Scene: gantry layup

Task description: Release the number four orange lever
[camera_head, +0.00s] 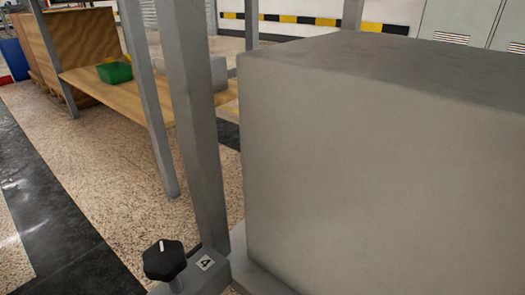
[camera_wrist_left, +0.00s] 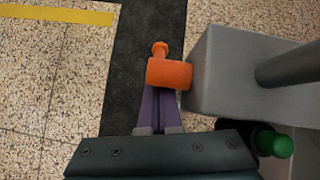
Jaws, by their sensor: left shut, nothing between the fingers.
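In the left wrist view an orange lever (camera_wrist_left: 171,73), with a thick cylindrical body and a small knob at its upper end, sits against the left side of a grey block. My left gripper (camera_wrist_left: 161,98) has purple fingers that are shut and empty. Their tips reach the lower edge of the lever in the picture; I cannot tell whether they touch it. In the head view a label with a 4 (camera_head: 205,263) is on a grey foot at the bottom. No orange lever and no gripper shows in the head view. My right gripper is in neither view.
A black knob (camera_head: 163,260) stands beside the label, near a grey post (camera_head: 196,130). A large grey block (camera_head: 380,160) fills the right side. A green-capped part (camera_wrist_left: 275,144) is right of my left gripper. A wooden bench (camera_head: 140,92) holds a green bin (camera_head: 114,72). Speckled floor is open at left.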

